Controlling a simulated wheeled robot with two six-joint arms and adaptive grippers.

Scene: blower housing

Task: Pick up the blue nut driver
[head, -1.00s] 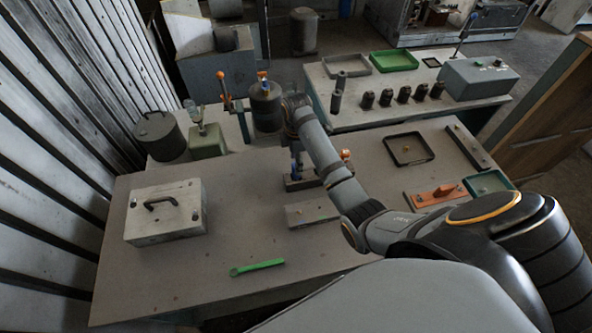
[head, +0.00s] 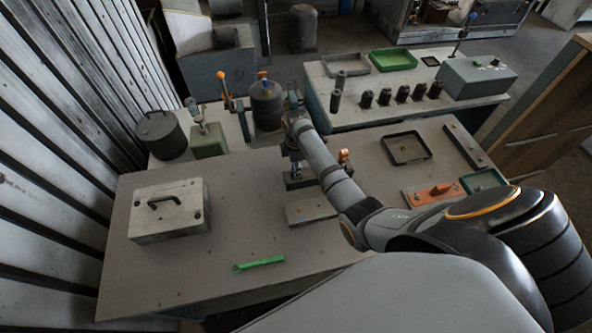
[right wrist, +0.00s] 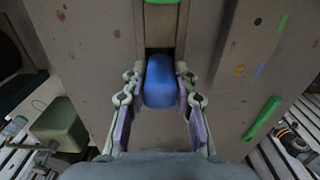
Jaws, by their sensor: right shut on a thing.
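The blue nut driver (right wrist: 160,88) shows in the right wrist view as a rounded blue handle between my right gripper's fingers. My right gripper (right wrist: 162,98) is shut on it, with a finger pad on each side. In the head view my right gripper (head: 293,152) is over the far middle of the table, at a dark rack (head: 300,181), and is partly hidden by my arm. The driver's lower part is hidden, so I cannot tell whether it is clear of the rack. My left gripper is not in view.
An orange-handled tool (head: 343,157) stands close right of the gripper. A flat plate (head: 311,211) and a green wrench (head: 258,265) lie nearer. A grey box (head: 168,211) is at left, a black tray (head: 408,148) at right. The front middle table is mostly clear.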

